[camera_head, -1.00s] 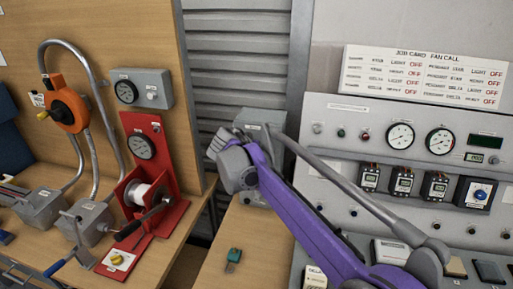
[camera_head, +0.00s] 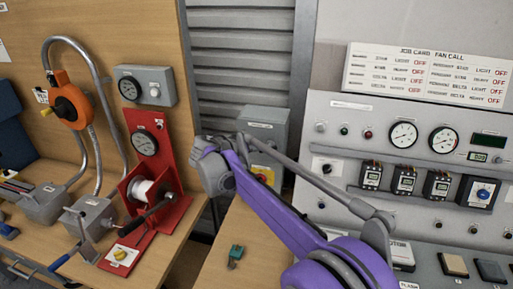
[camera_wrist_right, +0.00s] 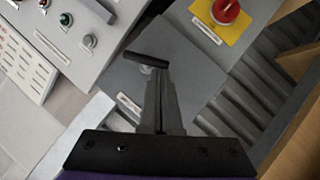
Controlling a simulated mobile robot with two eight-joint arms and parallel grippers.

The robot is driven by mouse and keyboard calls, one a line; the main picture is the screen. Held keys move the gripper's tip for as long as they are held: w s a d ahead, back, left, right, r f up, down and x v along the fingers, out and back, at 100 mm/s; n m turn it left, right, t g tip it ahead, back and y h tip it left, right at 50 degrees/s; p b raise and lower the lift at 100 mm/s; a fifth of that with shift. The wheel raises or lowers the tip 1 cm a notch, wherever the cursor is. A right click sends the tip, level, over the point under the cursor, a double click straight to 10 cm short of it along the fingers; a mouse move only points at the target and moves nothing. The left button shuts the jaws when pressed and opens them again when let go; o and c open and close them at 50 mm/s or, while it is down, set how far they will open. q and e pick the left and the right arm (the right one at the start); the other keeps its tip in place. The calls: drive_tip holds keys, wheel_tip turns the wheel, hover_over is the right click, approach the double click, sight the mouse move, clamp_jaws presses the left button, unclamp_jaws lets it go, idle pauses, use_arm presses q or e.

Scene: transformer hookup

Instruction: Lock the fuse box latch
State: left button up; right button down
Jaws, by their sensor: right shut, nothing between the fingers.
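The grey fuse box (camera_head: 268,119) stands at the back of the wooden bench, left of the control panel, and my right arm covers part of it in the head view. In the right wrist view its grey face (camera_wrist_right: 195,75) shows a black bar-shaped latch handle (camera_wrist_right: 146,59) on a small round pivot. My right gripper (camera_wrist_right: 158,78) is shut and empty, its fingertips at or just below the handle; I cannot tell whether they touch it. In the head view my arm hides these fingers. My left gripper is not in view.
A red button on a yellow plate (camera_wrist_right: 228,12) sits near the latch. The control panel (camera_head: 345,135) with gauges and switches stands to the right. A red winch stand (camera_head: 150,165) is on the left. A small green item (camera_head: 236,252) lies on the bench.

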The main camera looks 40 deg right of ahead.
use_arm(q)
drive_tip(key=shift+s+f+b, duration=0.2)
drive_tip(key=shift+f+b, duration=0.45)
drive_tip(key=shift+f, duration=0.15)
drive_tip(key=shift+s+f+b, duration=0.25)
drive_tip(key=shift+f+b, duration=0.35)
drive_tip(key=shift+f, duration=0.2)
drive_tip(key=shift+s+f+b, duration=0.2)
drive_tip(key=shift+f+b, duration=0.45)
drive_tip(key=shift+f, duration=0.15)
use_arm(e)
drive_tip(key=shift+f+n+g+h, duration=0.35)
drive_tip(key=shift+f+n+h, duration=0.2)
drive_tip(key=shift+n+h, duration=0.4)
drive_tip(key=shift+f+n+g+h, duration=0.5)
drive_tip(key=shift+n+h, duration=0.3)
drive_tip(key=shift+n, duration=0.4)
drive_tip(key=shift+f+n+g+h, duration=0.25)
drive_tip(key=shift+f+n+h, duration=0.35)
drive_tip(key=shift+n+h, duration=0.35)
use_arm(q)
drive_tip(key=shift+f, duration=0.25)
use_arm(e)
drive_tip(key=shift+s+d+f, duration=0.1)
drive_tip(key=shift+s+f, duration=0.05)
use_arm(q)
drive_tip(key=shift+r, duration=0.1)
